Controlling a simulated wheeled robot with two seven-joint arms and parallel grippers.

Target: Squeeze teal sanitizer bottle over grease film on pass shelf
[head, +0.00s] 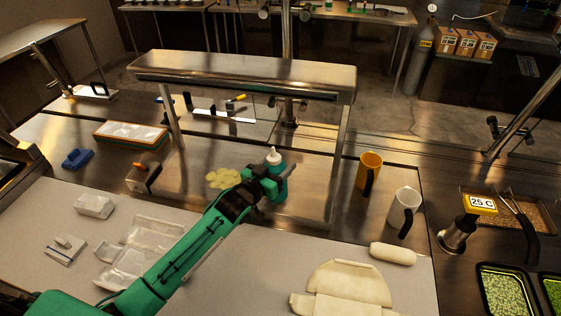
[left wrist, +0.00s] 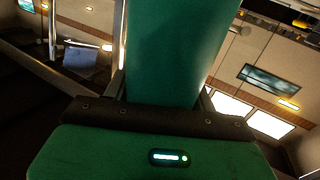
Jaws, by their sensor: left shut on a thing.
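The teal sanitizer bottle (head: 279,188) with a white cap stands about upright in the head view, under the raised steel pass shelf (head: 240,72). My left gripper (head: 268,184) is shut on the bottle, reaching it from the lower left and hiding part of its body. Whether its base touches the steel cannot be told. A pale yellow patch, the grease film (head: 222,178), lies on the steel surface just left of the bottle. The left wrist view shows mostly green surfaces and a dark band; the bottle cannot be made out for sure there. My right gripper is not in view.
An orange-handled tool (head: 147,176) lies left of the patch. Shelf legs flank this area. Clear plastic containers (head: 135,250) and dough (head: 345,286) lie on the front board.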

